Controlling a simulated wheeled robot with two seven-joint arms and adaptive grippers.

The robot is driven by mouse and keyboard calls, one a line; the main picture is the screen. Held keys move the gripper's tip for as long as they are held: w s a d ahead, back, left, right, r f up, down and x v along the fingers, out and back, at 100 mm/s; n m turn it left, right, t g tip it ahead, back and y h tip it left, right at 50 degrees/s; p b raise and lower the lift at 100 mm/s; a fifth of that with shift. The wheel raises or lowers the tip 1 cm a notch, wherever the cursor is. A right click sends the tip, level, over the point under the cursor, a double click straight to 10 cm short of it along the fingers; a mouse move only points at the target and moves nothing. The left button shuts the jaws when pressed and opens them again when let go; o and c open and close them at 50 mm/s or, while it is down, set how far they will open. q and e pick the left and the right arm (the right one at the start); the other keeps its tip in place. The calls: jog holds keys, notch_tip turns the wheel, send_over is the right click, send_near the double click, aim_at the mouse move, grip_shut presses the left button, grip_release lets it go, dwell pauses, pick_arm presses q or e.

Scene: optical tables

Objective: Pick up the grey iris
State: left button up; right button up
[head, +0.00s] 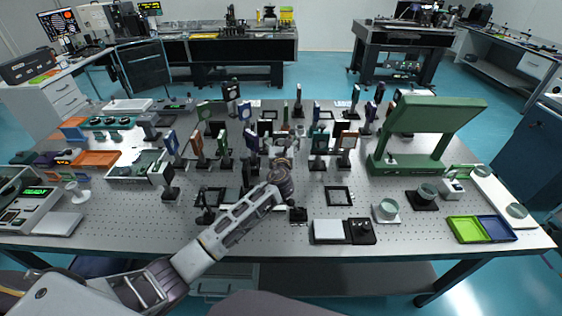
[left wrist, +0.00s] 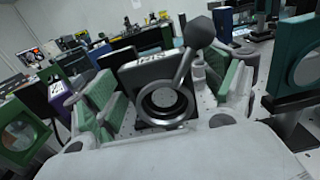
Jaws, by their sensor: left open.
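The grey iris (left wrist: 163,103) shows in the left wrist view as a dark square mount with a round ring and a lever with a rounded knob rising to the upper right. My left gripper (head: 284,158) is open over the middle of the optical table (head: 120,222). In the left wrist view, its green-padded fingers stand on either side of the iris, with visible gaps. In the head view I cannot pick out the iris; my gripper and the crowded mounts around it hide that spot. My right gripper is not in view.
A big green stand (head: 432,120) is at the right. Green and blue trays (head: 467,230) lie at the front right. The table's front left is fairly clear.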

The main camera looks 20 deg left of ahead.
pick_arm(q)
jog(key=shift+r, duration=0.1)
grip_shut()
dwell(0.6)
